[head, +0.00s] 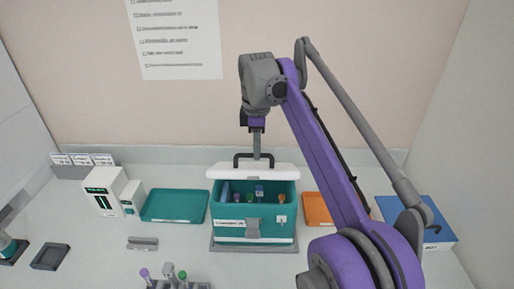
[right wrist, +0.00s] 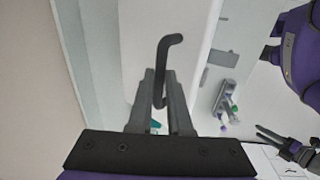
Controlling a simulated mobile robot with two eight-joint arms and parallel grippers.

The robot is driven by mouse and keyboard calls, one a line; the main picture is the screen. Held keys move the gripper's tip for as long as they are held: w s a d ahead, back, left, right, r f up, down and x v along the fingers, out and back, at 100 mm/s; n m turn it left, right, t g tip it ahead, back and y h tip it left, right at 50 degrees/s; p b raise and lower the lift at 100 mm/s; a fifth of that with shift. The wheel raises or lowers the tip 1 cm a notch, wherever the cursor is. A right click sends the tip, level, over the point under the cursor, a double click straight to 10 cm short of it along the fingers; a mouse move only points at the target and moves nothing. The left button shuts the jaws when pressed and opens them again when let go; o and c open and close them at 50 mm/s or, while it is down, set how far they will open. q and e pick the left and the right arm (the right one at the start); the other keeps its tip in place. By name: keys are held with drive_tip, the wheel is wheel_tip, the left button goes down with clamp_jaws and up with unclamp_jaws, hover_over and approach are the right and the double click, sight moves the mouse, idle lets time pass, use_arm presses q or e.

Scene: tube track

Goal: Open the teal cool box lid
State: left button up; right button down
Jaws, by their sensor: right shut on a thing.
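The teal cool box (head: 230,232) stands in the middle of the worktop. Its white lid (head: 228,172) is tilted up at the back, and the inside with several coloured tubes (head: 259,193) shows. My right gripper (head: 257,156) is above the lid, shut on its dark handle (head: 238,160). In the right wrist view the handle (right wrist: 162,55) runs between the fingers of the right gripper (right wrist: 160,92), with the white lid (right wrist: 140,30) behind. My left gripper (right wrist: 270,135) shows small at the right of the right wrist view; its finger gap is unclear.
A teal tray (head: 174,206) lies left of the box, and an orange tray (head: 317,209) and blue box (head: 428,226) lie to its right. A white device (head: 103,191) stands at left. A tube rack (head: 176,283) stands in front.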

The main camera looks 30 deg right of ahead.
use_arm(q)
drive_tip(key=shift+s, duration=0.1)
use_arm(e)
drive_tip(key=c, duration=1.3)
unclamp_jaws()
drive_tip(key=o, duration=0.5)
drive_tip(key=shift+w+f, duration=0.1)
drive_tip(key=shift+c, duration=0.2)
use_arm(q)
drive_tip(key=shift+w+r+p, duration=0.4)
drive_tip(key=shift+r, duration=0.2)
drive_tip(key=shift+w+r+p, duration=0.35)
drive_tip(key=shift+r+p, duration=0.05)
drive_tip(key=shift+r, duration=0.2)
use_arm(e)
wheel_tip(320, 180, up, 11)
drive_tip(key=s, duration=0.1)
drive_tip(key=shift+a, duration=0.2)
use_arm(q)
drive_tip(key=shift+w, duration=0.15)
use_arm(e)
drive_tip(key=shift+w+f, duration=0.1)
drive_tip(key=shift+w, duration=0.05)
